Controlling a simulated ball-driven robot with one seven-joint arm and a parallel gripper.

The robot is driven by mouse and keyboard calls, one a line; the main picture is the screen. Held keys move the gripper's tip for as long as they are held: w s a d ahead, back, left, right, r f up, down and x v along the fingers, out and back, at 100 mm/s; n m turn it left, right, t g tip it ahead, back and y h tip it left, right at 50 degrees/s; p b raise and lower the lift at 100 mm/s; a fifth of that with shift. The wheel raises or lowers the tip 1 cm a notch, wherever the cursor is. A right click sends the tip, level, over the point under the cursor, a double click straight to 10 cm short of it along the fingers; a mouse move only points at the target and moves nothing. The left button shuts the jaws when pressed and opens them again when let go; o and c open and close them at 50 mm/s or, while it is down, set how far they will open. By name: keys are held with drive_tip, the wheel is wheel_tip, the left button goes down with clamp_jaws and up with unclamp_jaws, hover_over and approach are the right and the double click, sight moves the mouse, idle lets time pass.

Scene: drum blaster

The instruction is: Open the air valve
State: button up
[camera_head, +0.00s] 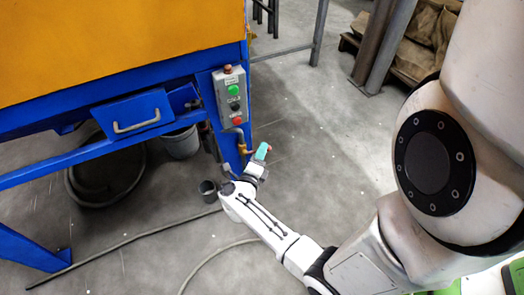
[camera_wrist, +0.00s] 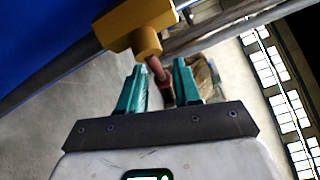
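The air valve shows in the wrist view as a yellow block-shaped body (camera_wrist: 135,24) on the blue machine's side. Its thin handle with a dull red end (camera_wrist: 160,78) reaches down between my fingers. My gripper (camera_wrist: 158,66) is open, with one teal finger on each side of the handle and a gap visible on both sides. In the head view my gripper (camera_head: 262,152) is beside the machine's corner leg, below the control box. A small red tip shows at its fingers there. The brass-coloured valve fitting (camera_head: 241,147) is just to its left, partly hidden.
The blue and orange machine (camera_head: 120,45) fills the upper left, with a grey control box (camera_head: 231,97) on its corner. A bucket (camera_head: 181,143), a dark cup (camera_head: 208,190) and hoses are on the floor. Open floor (camera_head: 330,130) lies to the right.

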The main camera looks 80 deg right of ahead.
drive_tip(key=shift+d, duration=0.8)
drive_tip(key=shift+c, duration=0.3)
clamp_jaws()
